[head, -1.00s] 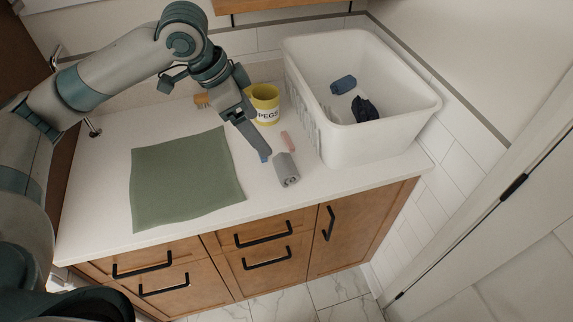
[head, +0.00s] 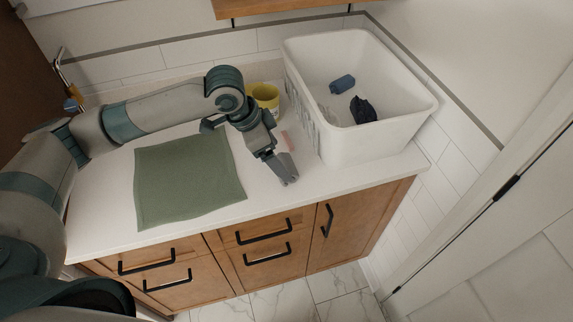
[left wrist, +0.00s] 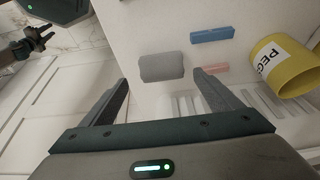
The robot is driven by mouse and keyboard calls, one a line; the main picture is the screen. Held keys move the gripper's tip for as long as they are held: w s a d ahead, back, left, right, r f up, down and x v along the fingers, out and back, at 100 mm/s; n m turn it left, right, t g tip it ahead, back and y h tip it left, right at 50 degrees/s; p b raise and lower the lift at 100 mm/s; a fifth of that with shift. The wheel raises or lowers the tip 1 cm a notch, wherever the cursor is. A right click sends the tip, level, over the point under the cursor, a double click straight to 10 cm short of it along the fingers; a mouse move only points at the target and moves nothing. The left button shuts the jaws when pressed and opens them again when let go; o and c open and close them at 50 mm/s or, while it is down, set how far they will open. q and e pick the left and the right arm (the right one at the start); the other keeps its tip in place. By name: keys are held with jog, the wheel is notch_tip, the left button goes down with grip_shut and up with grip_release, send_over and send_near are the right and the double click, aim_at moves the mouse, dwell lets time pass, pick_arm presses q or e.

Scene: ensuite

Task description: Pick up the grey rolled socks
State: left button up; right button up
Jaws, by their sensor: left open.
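The grey rolled socks (left wrist: 162,66) lie on the white counter, just beyond and between the fingertips of my left gripper (left wrist: 162,82) in the left wrist view. That gripper is open and nothing shows between its fingers. In the head view my left gripper (head: 287,178) is low over the counter near its front edge and largely hides the socks. A dark claw-like part at the upper left of the left wrist view looks like my right gripper (left wrist: 38,40); its jaw opening is unclear.
A yellow peg pot (head: 265,96), a pink block (left wrist: 213,70) and a blue block (left wrist: 212,35) are near the socks. A white tub (head: 388,137) holding dark blue items stands at right. A green cloth (head: 188,180) lies at left.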

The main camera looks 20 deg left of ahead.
aim_at(284, 163)
pick_arm(q)
jog(key=shift+d+f, duration=0.1)
jog(key=shift+f, duration=0.2)
pick_arm(e)
jog(key=shift+d, duration=0.35)
jog(key=shift+d+r, duration=0.1)
pick_arm(q)
jog(key=shift+w, duration=0.1)
pick_arm(e)
jog(key=shift+r, duration=0.1)
pick_arm(q)
jog(key=shift+w+d+f+p, duration=0.2)
jog(key=shift+d+f+p, duration=0.05)
jog(key=shift+f+p, duration=0.4)
jog(key=p+x, duration=0.1)
jog(key=x, duration=0.2)
jog(key=shift+w, duration=0.1)
jog(key=shift+w+f, duration=0.1)
jog(key=shift+f, duration=0.2)
pick_arm(e)
notch_tip(284, 163, up, 2)
jog(key=shift+r, duration=0.1)
jog(key=shift+a, duration=0.25)
